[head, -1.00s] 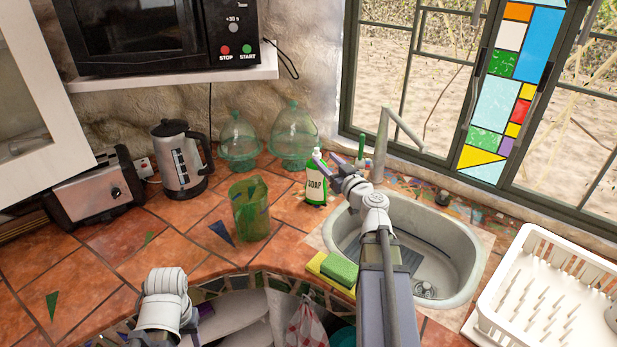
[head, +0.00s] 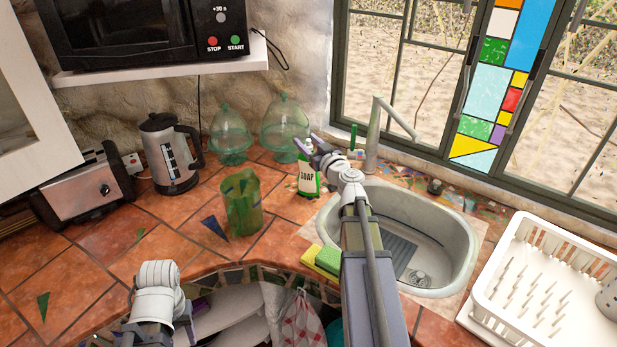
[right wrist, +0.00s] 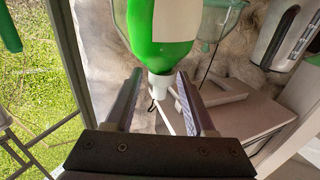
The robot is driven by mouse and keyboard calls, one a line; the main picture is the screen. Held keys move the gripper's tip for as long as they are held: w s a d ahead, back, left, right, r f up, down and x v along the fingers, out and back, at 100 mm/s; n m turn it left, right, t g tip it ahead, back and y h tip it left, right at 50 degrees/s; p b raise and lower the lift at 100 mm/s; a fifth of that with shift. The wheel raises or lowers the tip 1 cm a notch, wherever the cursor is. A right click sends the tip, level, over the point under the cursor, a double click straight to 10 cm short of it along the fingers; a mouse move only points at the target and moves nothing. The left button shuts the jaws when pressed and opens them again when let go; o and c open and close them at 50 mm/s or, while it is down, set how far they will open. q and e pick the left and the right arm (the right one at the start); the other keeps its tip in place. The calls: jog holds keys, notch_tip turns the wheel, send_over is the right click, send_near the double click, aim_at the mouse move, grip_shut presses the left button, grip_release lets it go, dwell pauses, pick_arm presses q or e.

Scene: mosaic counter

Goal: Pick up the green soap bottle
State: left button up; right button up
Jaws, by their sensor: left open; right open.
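The green soap bottle (head: 308,184) stands upright on the tiled counter, left of the sink, with a white SOAP label. My right gripper (head: 312,146) is open at the top of the bottle, and its wrist hides part of the bottle's upper end. In the right wrist view the bottle (right wrist: 160,53) appears upside down, its white neck close to the gap between the open fingers (right wrist: 158,98). The fingers do not close on it. My left gripper (head: 190,318) is low at the left, away from the bottle and empty as far as it shows.
A green glass vase (head: 242,203) and two glass domes (head: 285,128) stand left of and behind the bottle. The sink (head: 440,222) and its tap (head: 373,135) are to the right. A sponge (head: 328,261) lies at the front edge. A white dish rack (head: 545,275) stands far right.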

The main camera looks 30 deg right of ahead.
jog(key=shift+w, duration=1.25)
jog(key=shift+c, duration=0.3)
jog(key=shift+s, duration=0.1)
grip_shut()
